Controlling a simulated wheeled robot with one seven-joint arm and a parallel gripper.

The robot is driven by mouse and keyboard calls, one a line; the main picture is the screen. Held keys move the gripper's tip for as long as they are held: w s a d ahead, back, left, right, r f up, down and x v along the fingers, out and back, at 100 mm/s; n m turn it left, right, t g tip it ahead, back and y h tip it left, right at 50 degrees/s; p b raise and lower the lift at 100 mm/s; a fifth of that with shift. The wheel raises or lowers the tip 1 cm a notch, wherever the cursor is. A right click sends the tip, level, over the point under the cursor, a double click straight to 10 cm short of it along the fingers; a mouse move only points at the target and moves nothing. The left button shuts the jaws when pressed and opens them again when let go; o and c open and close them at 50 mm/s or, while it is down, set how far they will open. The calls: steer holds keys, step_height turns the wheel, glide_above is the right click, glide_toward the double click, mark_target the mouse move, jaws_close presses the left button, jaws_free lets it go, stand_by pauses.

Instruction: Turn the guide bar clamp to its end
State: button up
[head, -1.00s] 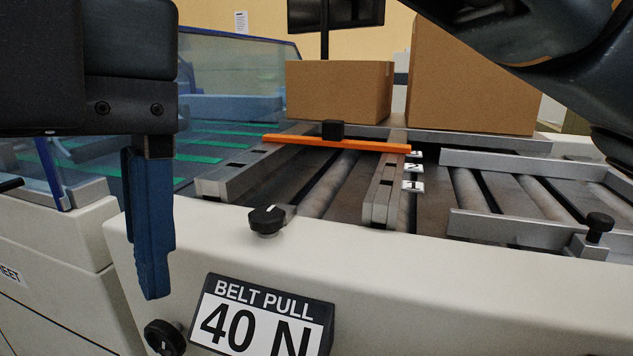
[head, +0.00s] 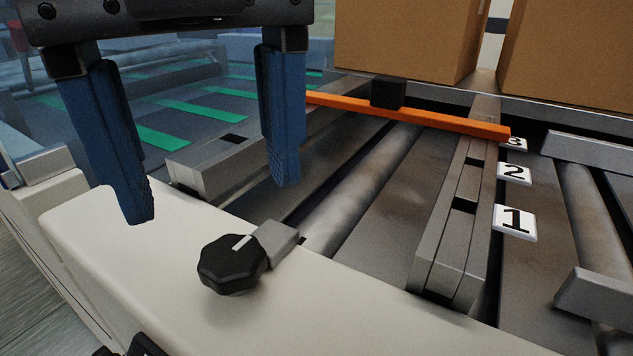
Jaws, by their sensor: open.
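The guide bar clamp is likely the black knob (head: 231,266) with a white pointer line, on the cream machine edge beside a small grey block (head: 277,242). Its line points toward the upper right. The orange guide bar (head: 440,122) lies across the rails at the back, with a black block (head: 388,94) on it. My gripper (head: 213,203) is open and empty, its two blue fingers apart. It hangs above the cream edge, up and to the left of the black knob, not touching it.
Number plates 1 (head: 515,222), 2 (head: 514,172) and 3 stand beside the right rail (head: 455,220). Cardboard boxes (head: 405,40) stand behind the orange bar. A green-striped belt (head: 190,112) lies to the left. The cream top (head: 120,240) around the knob is largely clear.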

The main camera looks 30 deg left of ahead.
mark_target(229, 250)
steer(key=shift+f+b, duration=0.5)
steer(key=shift+f, duration=2.2)
steer(key=shift+c, duration=0.4)
steer(key=c, duration=1)
